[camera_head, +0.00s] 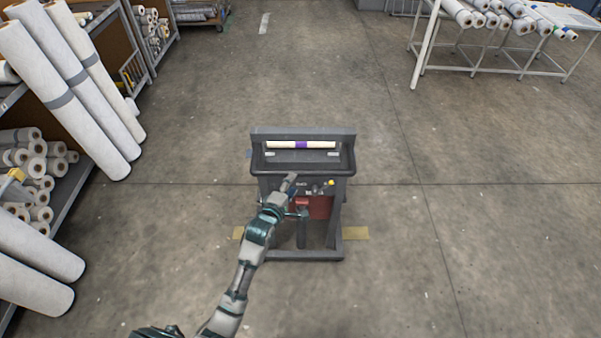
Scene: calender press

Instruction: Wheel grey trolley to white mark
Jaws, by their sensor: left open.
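The grey trolley (343,163) stands upright on the concrete floor in the middle of the view. It has a tray-like top holding a white roll with a purple band (302,145), and a front panel with small knobs and a yellow button. A white mark (264,23) lies on the floor far off, up and a little left of the trolley. My left gripper (291,184) is open in front of the trolley's panel, just below the tray's near edge. I cannot tell whether it touches the trolley. My right gripper is not in view.
Shelves with several white rolls (75,100) line the left. A white-legged table with rolls (490,70) stands at the upper right. The floor between trolley and white mark looks clear.

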